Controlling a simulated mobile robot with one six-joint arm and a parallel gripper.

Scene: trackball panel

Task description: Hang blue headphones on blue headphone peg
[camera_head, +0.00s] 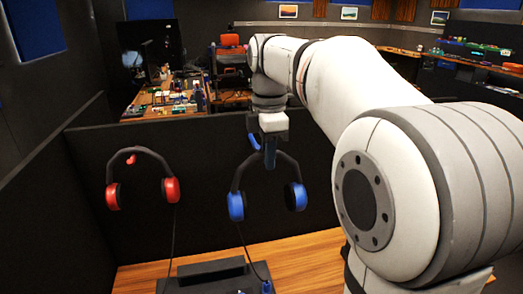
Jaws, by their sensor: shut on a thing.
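The blue headphones (237,206) have a dark band and two blue ear cups, with the cups pointing down in front of the dark panel. My gripper (270,158) points down at the top of the band and is shut on it. A small blue peg (253,141) shows just left of my gripper, near the upper left of the band. My gripper hides part of the band's top. I cannot tell whether the band touches the peg.
Red headphones (170,190) hang at a red peg (131,159) on the left of the dark panel (95,150). A wooden desk (305,262) with a dark device (210,268) lies below. A cable runs down from each headphone set. My arm covers the right side.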

